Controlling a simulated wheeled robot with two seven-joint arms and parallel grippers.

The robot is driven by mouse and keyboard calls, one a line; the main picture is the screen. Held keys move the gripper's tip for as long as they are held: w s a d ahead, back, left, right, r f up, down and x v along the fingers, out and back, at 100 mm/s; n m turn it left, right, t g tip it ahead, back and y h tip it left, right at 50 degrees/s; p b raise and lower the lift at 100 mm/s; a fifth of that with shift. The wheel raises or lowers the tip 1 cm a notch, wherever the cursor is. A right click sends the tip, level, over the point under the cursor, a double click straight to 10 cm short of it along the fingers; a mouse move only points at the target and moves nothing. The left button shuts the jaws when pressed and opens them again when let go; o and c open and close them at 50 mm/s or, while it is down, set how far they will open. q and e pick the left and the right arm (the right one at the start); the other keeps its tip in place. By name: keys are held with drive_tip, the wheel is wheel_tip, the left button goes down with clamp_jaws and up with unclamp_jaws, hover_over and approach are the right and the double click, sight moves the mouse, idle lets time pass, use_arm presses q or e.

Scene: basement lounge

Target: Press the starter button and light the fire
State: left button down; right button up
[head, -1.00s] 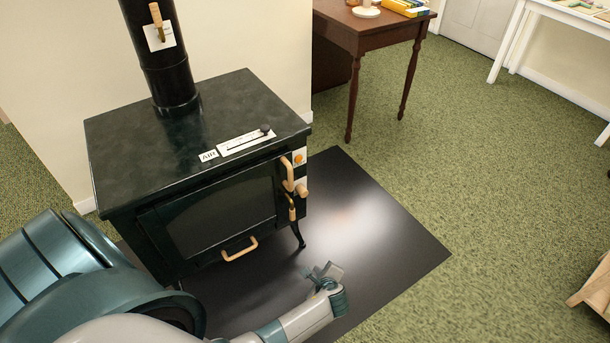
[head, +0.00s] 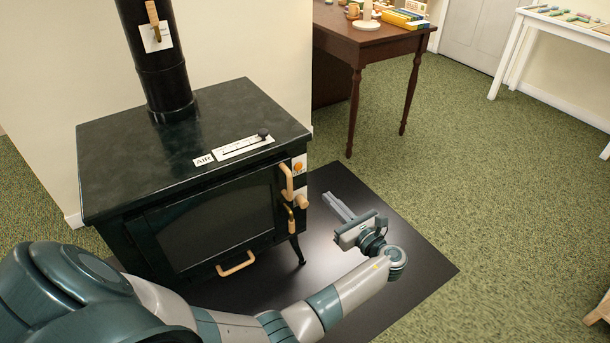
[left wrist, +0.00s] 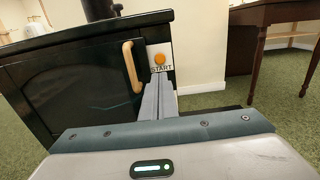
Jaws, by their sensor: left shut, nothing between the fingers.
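The dark wood stove (head: 190,130) stands on a black floor plate, its glass door (head: 215,225) shut. The orange starter button (head: 298,166) sits on a white plate at the stove's front right corner. In the left wrist view the button (left wrist: 160,59) shows above the word START. My left gripper (head: 334,201) is shut and empty, its fingers together and pointing toward the stove. It is to the right of the stove front, apart from the button. In the left wrist view the fingertips (left wrist: 160,84) appear just below the button plate. My right gripper is not in view.
A wooden door handle (head: 287,182) and a wooden knob (head: 302,201) stick out close to the button. A lower wooden handle (head: 236,264) is under the door. An air slider (head: 243,145) lies on top.

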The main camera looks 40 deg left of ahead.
sight(299, 167)
use_arm(q)
drive_tip(key=shift+a, duration=0.1)
